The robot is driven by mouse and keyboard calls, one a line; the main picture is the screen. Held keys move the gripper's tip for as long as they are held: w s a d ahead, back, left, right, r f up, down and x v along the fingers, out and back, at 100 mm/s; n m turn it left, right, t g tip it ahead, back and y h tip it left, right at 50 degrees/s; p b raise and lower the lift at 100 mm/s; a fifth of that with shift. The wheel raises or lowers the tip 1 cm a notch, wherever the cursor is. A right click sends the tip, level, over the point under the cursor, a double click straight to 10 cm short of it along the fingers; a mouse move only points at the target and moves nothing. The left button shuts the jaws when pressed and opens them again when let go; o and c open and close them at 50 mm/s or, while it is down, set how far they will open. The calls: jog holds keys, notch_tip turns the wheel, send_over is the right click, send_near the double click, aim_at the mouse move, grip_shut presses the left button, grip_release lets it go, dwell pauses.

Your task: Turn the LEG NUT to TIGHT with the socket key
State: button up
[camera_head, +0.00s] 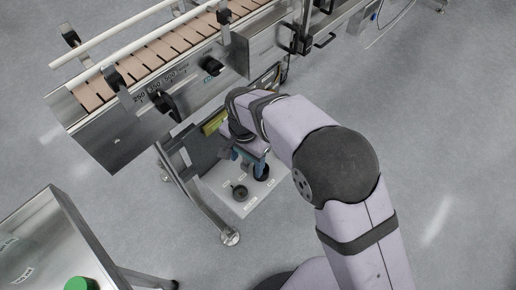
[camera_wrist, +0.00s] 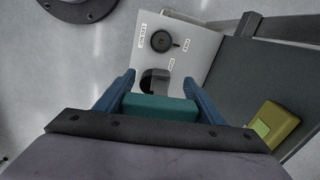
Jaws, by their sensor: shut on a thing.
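My gripper (camera_wrist: 159,82) has two blue fingers, shut on a teal block, which appears to be the socket key's handle (camera_wrist: 160,107). In the head view my gripper (camera_head: 252,160) is low over a pale plate (camera_head: 227,208); the plate also shows in the wrist view (camera_wrist: 200,45). A dark round fitting (camera_wrist: 161,41) with a small pointer sits on the plate beyond the fingers, apart from them, with small labels around it. It also shows in the head view (camera_head: 239,191). A second dark round part (camera_wrist: 154,80) lies partly hidden just beyond the handle; I cannot tell whether it belongs to the key.
A conveyor (camera_head: 165,50) stands at the upper left; its metal leg (camera_head: 195,200) ends in a round foot (camera_head: 230,237) beside the plate. A dark panel (camera_wrist: 255,85) and a yellow-green box (camera_wrist: 272,125) are close on the right in the wrist view. A metal table (camera_head: 50,240) is lower left.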

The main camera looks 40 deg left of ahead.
jog(key=s+f+n, duration=0.1)
jog(key=n, duration=0.3)
jog(key=s+d+f+n+p, duration=0.1)
jog(key=s+n, duration=0.1)
jog(key=n, duration=0.3)
jog(key=s+f+n, duration=0.1)
jog(key=f+n, duration=0.1)
jog(key=n, duration=0.2)
jog(key=shift+s+d+n+p, duration=0.15)
jog(key=shift+s+n+p, duration=0.2)
jog(key=shift+n, duration=0.05)
jog(key=n, duration=0.3)
jog(key=shift+a, duration=0.2)
jog(key=shift+f, duration=0.2)
